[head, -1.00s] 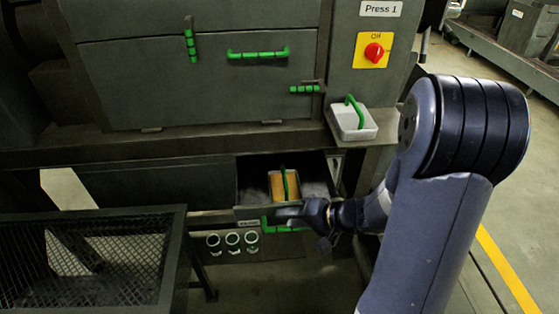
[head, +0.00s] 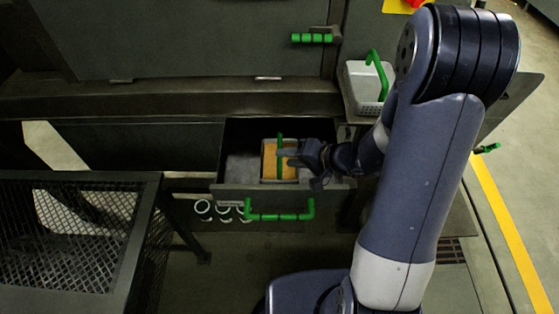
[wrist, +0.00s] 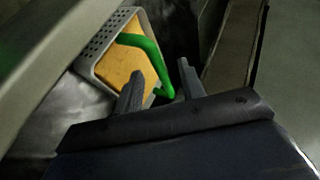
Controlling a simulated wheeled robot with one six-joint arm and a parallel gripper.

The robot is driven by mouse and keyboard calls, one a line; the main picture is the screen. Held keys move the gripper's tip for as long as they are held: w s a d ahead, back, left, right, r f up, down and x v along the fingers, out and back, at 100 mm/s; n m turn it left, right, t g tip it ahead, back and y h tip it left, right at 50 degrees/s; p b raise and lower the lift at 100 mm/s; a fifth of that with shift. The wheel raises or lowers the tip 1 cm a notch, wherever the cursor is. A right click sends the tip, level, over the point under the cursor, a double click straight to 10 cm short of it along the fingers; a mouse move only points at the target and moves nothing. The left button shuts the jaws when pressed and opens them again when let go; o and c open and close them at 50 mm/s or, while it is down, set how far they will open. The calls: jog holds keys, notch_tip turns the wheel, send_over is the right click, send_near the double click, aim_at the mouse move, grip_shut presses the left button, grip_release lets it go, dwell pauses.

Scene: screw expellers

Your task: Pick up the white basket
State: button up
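A white basket (head: 264,172) with a green handle (head: 280,158) and a yellow-orange block in it sits in the open drawer. The wrist view also shows this basket (wrist: 97,45), tilted in the picture, with its handle (wrist: 150,52) arching across. My gripper (wrist: 160,73) is open and empty, with one finger on each side of the handle in that view. In the head view my gripper (head: 283,158) is over the basket near the handle; whether it touches is not clear. A second white basket (head: 364,88) with a green handle stands on the side shelf, partly behind my arm.
The open drawer (head: 240,193) has a green front handle (head: 280,216) and greyish material inside. The dark machine body (head: 180,105) is behind and above it. A black mesh bin (head: 70,220) stands at the left. Floor is free at the right.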

jog(key=p, duration=0.1)
send_over(275, 170)
jog(key=shift+w+f, duration=0.1)
jog(key=shift+f, duration=1.55)
grip_shut()
